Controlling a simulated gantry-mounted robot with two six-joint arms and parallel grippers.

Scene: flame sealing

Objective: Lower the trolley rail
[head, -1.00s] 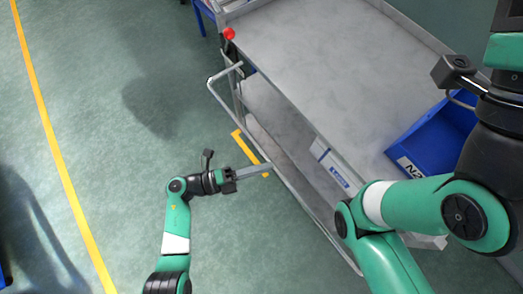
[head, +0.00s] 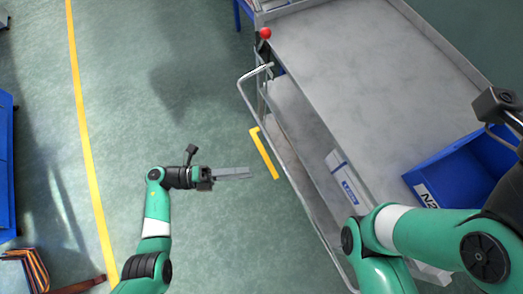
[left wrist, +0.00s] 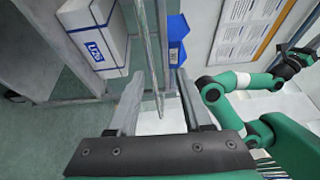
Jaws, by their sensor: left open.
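The trolley rail (head: 247,97) is a thin pale metal loop along the left side of the grey trolley (head: 350,60). It hangs out from the trolley side and slopes down to the lower right, where my right arm covers part of it. My left gripper (head: 249,172) is open and empty, left of the rail, with its fingers pointing right. In the left wrist view, the rail (left wrist: 146,40) runs down between the two open fingers (left wrist: 158,85), and I see no contact. My right gripper (left wrist: 297,62) shows small and dark there; its jaws are unclear.
A blue bin (head: 455,170) stands on the top and a white box (head: 345,182) on the lower shelf. A yellow floor mark (head: 263,153) lies beside the rail. Open floor lies left of it.

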